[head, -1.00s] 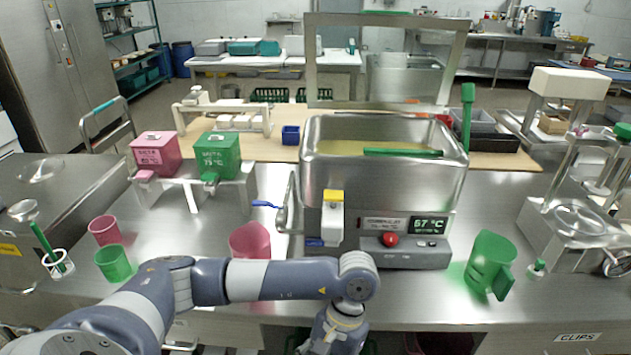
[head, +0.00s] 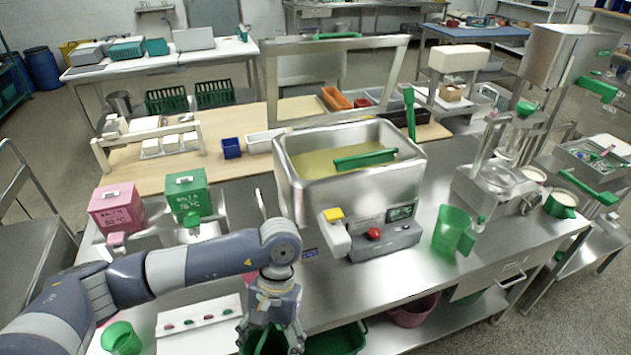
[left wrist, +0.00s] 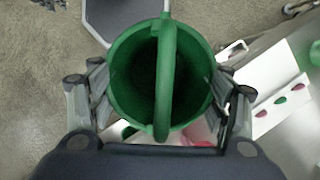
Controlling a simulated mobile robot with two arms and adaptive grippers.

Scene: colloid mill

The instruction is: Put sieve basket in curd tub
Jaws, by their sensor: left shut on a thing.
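The green round basket (left wrist: 202,62) with an arched handle, which I take as the sieve basket, is between my left gripper's fingers (left wrist: 162,98) in the left wrist view. The gripper is shut on it, with a finger on each side. In the head view the basket (head: 262,342) shows at the lower edge below my left gripper (head: 268,328), partly hidden by the fingers. It is in front of the bench. The steel tub (head: 350,190) with pale yellow contents, likely the curd tub, stands on the bench up and right of the gripper. My right gripper is not in view.
A green jug (head: 451,232) stands right of the tub. Pink (head: 117,207) and green (head: 187,193) boxes stand left. A green cup (head: 121,338) is at lower left.

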